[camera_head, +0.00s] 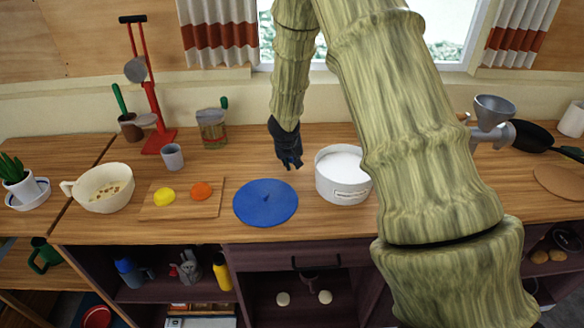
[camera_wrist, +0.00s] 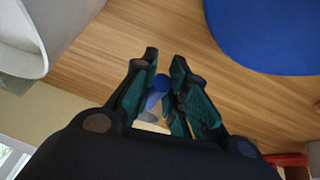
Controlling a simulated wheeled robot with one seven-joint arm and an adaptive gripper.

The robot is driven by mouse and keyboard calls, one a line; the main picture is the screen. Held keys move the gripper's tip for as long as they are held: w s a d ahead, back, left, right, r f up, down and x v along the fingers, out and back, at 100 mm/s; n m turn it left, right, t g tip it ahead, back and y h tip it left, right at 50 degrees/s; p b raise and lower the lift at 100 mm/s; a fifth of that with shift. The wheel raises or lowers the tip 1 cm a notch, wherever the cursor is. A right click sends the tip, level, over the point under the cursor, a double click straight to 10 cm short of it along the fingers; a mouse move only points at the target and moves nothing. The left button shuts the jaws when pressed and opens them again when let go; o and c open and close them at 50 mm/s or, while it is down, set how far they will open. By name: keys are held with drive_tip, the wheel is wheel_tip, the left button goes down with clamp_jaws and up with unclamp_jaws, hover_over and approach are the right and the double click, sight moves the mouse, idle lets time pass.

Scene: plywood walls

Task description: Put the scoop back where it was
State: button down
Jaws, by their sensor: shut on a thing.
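My gripper (camera_head: 288,160) is above the wooden worktop, just left of the white canister. In the wrist view its fingers (camera_wrist: 165,95) are closed around the scoop (camera_wrist: 158,88). Only a small blue and grey part of the scoop shows between the fingers; the rest is hidden. In the head view I cannot make out the scoop. The round white canister (camera_head: 343,191) stands open, with white powder (camera_head: 342,163) inside. It also shows at the upper left of the wrist view (camera_wrist: 30,45). A blue round lid (camera_head: 265,209) lies flat left of the canister, and in the wrist view (camera_wrist: 270,30) at upper right.
A board (camera_head: 150,210) with a yellow and an orange piece lies left of the lid. A grey cup (camera_head: 172,157), a bowl (camera_head: 103,190) and a red press (camera_head: 155,110) stand farther left. A grinder (camera_head: 492,120) and pan (camera_head: 533,137) are right.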

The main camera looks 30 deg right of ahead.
drive_tip(key=shift+w+f, duration=0.15)
drive_tip(key=shift+f, duration=0.75)
drive_tip(key=shift+r, duration=0.1)
drive_tip(key=shift+f, duration=0.2)
drive_tip(key=c, duration=1.4)
unclamp_jaws()
drive_tip(key=shift+c, duration=0.2)
drive_tip(key=shift+r, duration=0.15)
drive_tip(key=shift+r, duration=0.25)
drive_tip(key=p+v, duration=0.2)
drive_tip(key=v, duration=0.9)
drive_tip(key=shift+a+r+p, duration=0.2)
drive_tip(key=shift+r+p, duration=0.05)
drive_tip(key=shift+p, duration=0.15)
